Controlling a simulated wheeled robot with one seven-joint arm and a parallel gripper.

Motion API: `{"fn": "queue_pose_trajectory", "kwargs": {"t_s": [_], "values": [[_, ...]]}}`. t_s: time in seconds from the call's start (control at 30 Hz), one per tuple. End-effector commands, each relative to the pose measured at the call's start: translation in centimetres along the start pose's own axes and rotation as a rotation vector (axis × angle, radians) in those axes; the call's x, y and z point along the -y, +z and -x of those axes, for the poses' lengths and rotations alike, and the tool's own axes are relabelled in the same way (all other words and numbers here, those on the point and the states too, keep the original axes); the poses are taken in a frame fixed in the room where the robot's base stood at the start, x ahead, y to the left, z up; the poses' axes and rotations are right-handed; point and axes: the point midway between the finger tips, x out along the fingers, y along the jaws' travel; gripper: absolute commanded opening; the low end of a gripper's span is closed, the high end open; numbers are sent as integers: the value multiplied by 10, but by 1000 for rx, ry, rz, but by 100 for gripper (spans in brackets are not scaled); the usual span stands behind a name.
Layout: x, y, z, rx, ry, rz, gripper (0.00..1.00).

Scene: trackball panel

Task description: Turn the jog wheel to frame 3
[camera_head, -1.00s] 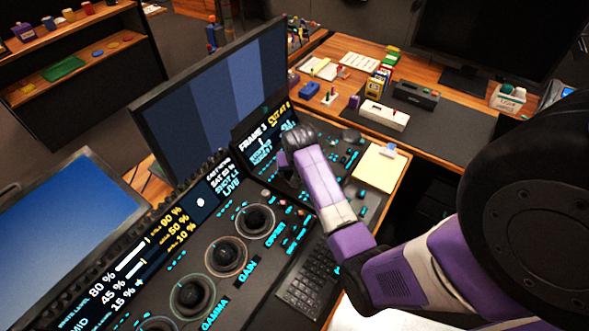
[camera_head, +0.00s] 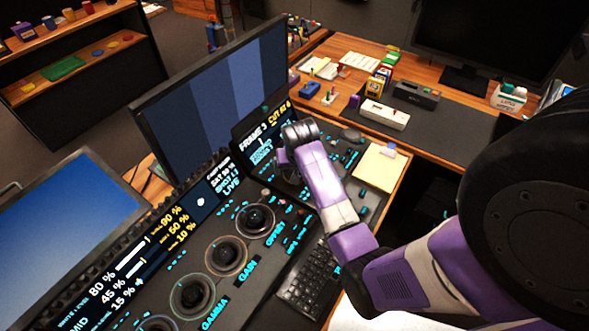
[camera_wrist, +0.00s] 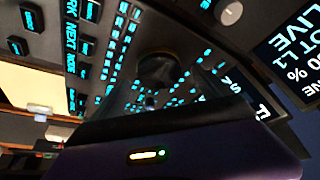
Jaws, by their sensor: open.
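The small display (camera_head: 260,143) behind my gripper reads "FRAME 3" in white, with yellow text to its right and smaller cyan text below. My gripper (camera_head: 284,172) is over the panel just in front of this display, pointing down, with its fingers mostly hidden by the purple arm. A dark round control, probably the jog wheel (camera_wrist: 158,70), shows in the wrist view just beyond my gripper's dark edge. In the head view my gripper and arm cover most of that area. I cannot tell whether the fingers touch the wheel. The jaws are open, with nothing seen held.
Trackballs with lit rings (camera_head: 227,256) line the panel to the left, with a keyboard (camera_head: 312,281) in front. A large monitor (camera_head: 215,95) stands behind. A notepad (camera_head: 378,167) lies right of my arm. Lit buttons surround the round control.

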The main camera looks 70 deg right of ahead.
Motion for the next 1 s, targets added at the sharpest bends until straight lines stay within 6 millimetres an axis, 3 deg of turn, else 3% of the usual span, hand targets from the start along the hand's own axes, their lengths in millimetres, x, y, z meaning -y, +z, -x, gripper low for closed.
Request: {"fn": "queue_pose_trajectory", "kwargs": {"t_s": [0.2,0.4,1.0], "values": [[1,0,36,-4,-1,1,88],[0,0,53,-2,0,0,88],[0,0,55,0,0,0,88]]}}
